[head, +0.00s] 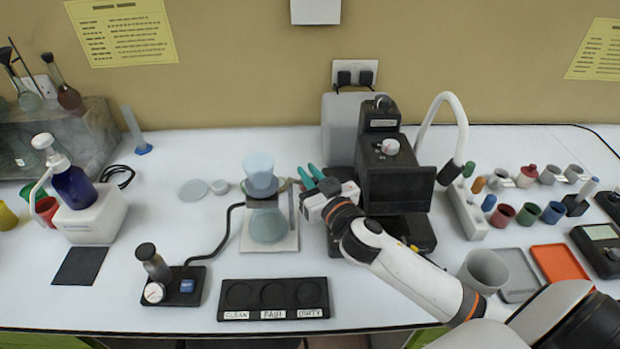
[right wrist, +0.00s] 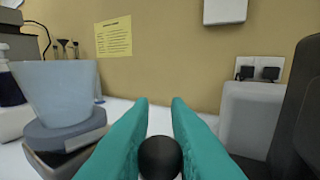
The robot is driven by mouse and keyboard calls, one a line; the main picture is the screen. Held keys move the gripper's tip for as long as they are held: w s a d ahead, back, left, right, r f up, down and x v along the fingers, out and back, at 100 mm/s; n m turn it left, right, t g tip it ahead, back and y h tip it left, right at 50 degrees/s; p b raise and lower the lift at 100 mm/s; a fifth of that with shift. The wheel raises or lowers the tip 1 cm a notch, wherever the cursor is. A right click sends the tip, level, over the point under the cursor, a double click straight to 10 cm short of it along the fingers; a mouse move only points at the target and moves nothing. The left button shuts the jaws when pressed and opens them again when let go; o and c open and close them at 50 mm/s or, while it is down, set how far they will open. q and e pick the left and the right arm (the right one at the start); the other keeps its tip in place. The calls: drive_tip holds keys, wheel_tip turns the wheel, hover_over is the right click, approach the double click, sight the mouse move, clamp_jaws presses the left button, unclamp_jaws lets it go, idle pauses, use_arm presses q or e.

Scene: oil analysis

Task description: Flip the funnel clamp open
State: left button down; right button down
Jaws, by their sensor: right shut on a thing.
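The filter funnel, a pale blue cup (head: 261,172), stands upright on a round flask (head: 268,226) over a light base plate. In the right wrist view the funnel (right wrist: 57,95) is at the left, on a grey-blue collar (right wrist: 65,135). My right gripper (head: 310,177), with teal fingers, is just right of the funnel. In the wrist view its fingers (right wrist: 159,108) are closed around a round black knob (right wrist: 160,158), which looks like the end of the funnel clamp's lever. The rest of the clamp is mostly hidden in the head view. My left gripper is out of view.
A black instrument (head: 392,170) stands close behind and right of my right gripper. A black three-place tray (head: 272,281) lies in front of the funnel. A pump with a gauge (head: 184,284) connects by a black hose. Pale discs (head: 193,190) lie left of the funnel.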

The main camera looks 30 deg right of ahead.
drive_tip(key=c, duration=1.4)
unclamp_jaws()
drive_tip(key=s+b, duration=0.3)
drive_tip(key=s, duration=0.9)
